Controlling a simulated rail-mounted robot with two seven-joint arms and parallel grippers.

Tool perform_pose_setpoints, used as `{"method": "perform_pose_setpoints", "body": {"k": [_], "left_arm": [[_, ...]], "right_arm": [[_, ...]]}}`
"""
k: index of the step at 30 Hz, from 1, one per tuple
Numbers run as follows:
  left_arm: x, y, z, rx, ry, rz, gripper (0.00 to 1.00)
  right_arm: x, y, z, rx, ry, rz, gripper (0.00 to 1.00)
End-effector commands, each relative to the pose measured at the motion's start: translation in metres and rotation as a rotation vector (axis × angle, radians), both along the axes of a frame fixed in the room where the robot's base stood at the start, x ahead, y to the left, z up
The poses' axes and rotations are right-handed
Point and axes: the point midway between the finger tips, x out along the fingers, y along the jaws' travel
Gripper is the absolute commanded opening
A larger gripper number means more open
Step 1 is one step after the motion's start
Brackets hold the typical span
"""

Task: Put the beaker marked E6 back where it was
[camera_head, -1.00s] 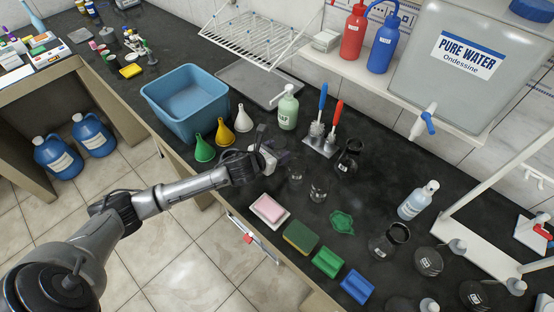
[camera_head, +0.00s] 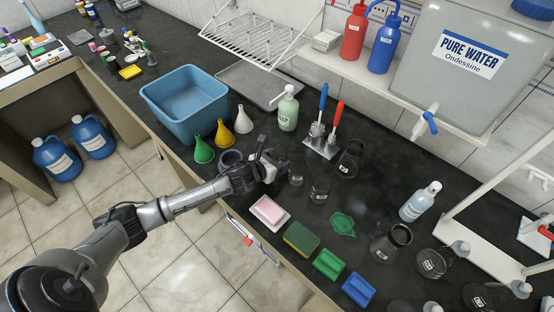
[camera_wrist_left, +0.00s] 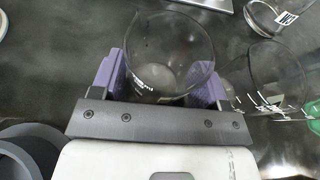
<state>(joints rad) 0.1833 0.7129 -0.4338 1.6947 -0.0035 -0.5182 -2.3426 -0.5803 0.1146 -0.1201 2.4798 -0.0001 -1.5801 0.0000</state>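My left gripper (camera_head: 284,168) reaches over the bench just left of two small glass beakers. In the left wrist view, its purple finger pads (camera_wrist_left: 160,78) stand on either side of a clear beaker (camera_wrist_left: 172,50) with small white print too blurred to read. This appears to be the nearer beaker (camera_head: 296,179) in the head view, standing upright. I cannot tell whether the pads press on the glass. The second beaker (camera_head: 320,191) stands to the right, and also shows in the left wrist view (camera_wrist_left: 272,78). No E6 mark is legible. My right gripper is not in view.
A pink sponge (camera_head: 268,209) on a white dish and a green item (camera_head: 342,224) lie in front. Funnels (camera_head: 222,133) and a blue tub (camera_head: 186,105) stand to the left. A wash bottle (camera_head: 419,203) stands right.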

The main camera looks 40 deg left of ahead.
Motion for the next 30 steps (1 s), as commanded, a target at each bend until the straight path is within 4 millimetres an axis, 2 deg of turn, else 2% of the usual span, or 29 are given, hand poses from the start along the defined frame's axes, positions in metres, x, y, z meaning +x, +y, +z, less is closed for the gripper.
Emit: {"method": "perform_pose_setpoints", "body": {"k": [6,8,21,30], "left_arm": [[0.000,0.000,0.004,0.000,0.000,0.000,0.68],[-0.006,0.001,0.006,0.002,0.002,-0.001,0.68],[-0.078,0.004,0.036,0.002,0.002,-0.002,0.68],[-0.106,0.005,0.047,0.000,0.001,0.000,0.68]], "right_arm": [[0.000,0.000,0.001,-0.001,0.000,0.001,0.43],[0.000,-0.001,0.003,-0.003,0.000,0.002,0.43],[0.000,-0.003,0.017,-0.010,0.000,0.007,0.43],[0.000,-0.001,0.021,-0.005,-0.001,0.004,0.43]]}}
